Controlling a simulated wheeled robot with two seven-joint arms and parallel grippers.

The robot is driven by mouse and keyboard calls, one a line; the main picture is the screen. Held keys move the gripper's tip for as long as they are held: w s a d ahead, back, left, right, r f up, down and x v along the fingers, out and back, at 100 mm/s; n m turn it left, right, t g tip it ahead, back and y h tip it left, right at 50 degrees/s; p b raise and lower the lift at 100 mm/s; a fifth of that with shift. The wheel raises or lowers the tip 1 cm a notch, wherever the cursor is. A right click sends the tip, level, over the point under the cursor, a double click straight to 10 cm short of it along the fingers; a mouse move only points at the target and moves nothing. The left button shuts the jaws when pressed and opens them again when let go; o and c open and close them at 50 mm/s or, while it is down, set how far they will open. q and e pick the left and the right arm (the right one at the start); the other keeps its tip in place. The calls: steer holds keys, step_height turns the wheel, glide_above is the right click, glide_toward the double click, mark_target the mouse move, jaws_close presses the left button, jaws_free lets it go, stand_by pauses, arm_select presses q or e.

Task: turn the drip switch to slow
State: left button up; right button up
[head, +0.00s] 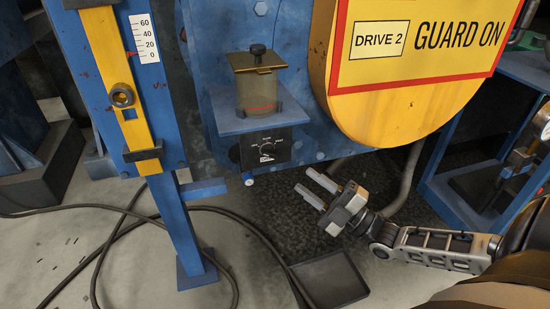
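The drip switch (266,149) is a dark rotary knob on a small black panel with white markings, on the front below a blue shelf. Its labels are too small to read for certain, and I cannot tell which setting it points to. A translucent oil cup (257,92) with a brass lid and black knob stands on the shelf above it. My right gripper (312,186) is to the right of and below the switch, apart from it. Its two fingers point up-left, spread with a gap and nothing between them. My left gripper is not in view.
A yellow guard (395,120) with a sign hangs at the upper right. A blue post with a yellow slide (118,90) and scale stands at left. A black tray (331,280) and dark cables (110,215) lie on the floor. The space before the switch is clear.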

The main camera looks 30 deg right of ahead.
mark_target(273, 157)
steer(key=x, duration=1)
steer(key=shift+a, duration=0.1)
steer(key=c, duration=0.6)
